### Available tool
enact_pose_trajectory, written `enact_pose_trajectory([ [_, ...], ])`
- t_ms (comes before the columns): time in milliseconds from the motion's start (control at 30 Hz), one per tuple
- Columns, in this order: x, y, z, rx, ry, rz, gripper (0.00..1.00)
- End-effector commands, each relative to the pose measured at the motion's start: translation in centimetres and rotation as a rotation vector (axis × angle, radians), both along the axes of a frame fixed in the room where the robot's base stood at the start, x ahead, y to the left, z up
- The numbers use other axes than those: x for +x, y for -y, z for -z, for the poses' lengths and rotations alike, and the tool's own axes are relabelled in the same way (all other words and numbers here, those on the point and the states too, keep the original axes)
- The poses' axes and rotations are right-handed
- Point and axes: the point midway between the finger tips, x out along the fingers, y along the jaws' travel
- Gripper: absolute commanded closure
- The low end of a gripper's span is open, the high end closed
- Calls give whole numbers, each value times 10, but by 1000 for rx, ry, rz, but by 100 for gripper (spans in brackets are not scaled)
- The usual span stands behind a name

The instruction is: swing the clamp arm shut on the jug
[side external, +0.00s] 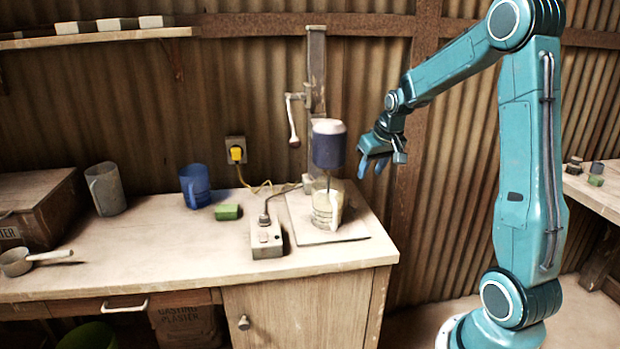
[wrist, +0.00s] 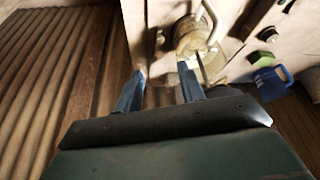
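The jug (side external: 326,207), pale and see-through with a handle on its right side, stands upright under the dark blue mixer head (side external: 329,150). In the wrist view the jug (wrist: 188,38) is seen ahead of the fingertips, its handle at the top. I cannot clearly pick out the clamp arm; a small bar (side external: 308,183) shows at the jug's left, but I cannot tell whether it is the clamp. My gripper (side external: 375,167) is open and empty, to the right of the mixer head and apart from it. In the wrist view my gripper (wrist: 161,72) shows a gap between its blue fingers.
The mixer column (side external: 316,70) has a crank handle (side external: 293,120). A corded switch box (side external: 266,238), green block (side external: 228,212), blue jug (side external: 195,186) and grey jug (side external: 105,189) stand left on the bench. The base plate's (side external: 352,231) front right is bare.

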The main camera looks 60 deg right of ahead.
Motion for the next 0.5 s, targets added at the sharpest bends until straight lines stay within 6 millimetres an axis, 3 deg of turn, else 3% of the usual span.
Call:
enact_pose_trajectory([
  [100, 0, 0, 0, 0, 0, 0, 65],
  [300, 0, 3, 1, 1, -8, -28, 100],
  [500, 1, 14, 4, 8, -42, -163, 100],
])
